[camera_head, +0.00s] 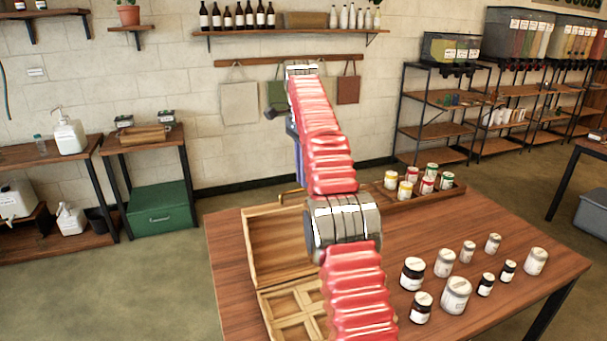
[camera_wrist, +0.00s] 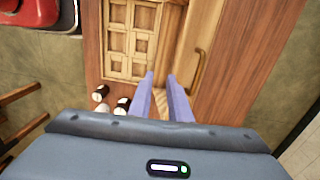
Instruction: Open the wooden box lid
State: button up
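The wooden box (camera_head: 290,312) stands on the table with its divided compartments showing. Its lid (camera_head: 270,245) is raised and stands up at the box's far side, so the box is open. In the wrist view the box's compartments (camera_wrist: 130,42) are left of centre, and the lid (camera_wrist: 203,30) with its curved handle (camera_wrist: 198,72) is to the right. My gripper (camera_wrist: 161,76) has its two fingers apart with nothing seen between them but wood below. The handle is to the right of the fingers, apart from them in the picture. In the head view my arm hides part of the box.
Several jars (camera_head: 456,294) stand on the right of the table (camera_head: 540,270). A wooden tray (camera_head: 400,200) with several small cans is at the table's back. Shelves (camera_head: 435,125) stand against the wall.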

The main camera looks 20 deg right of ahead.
jog(key=shift+r, duration=0.1)
jog(key=shift+c, duration=1.4)
jog(key=shift+s+a+r+n, duration=0.25)
jog(key=shift+a+r+n, duration=0.1)
jog(key=shift+r, duration=0.15)
grip_shut()
jog(key=s+a+r+n+t, duration=0.25)
jog(key=s+a+n, duration=0.2)
jog(key=s, duration=0.35)
jog(key=s+a+r+n+t, duration=0.1)
jog(key=s+a+r+n, duration=0.3)
jog(key=s, duration=0.3)
jog(key=s+a+f+n+t, duration=0.1)
jog(key=s+a+f+n, duration=0.2)
jog(key=s+f, duration=0.5)
jog(key=s+a+f+n+t, duration=0.2)
jog(key=s+a+f+n, duration=0.2)
jog(key=s, duration=1)
notch_tip(320, 180, down, 4)
jog(key=shift+s+r+n, duration=0.1)
jog(key=shift+s+n, duration=0.05)
jog(key=shift+n, duration=0.95)
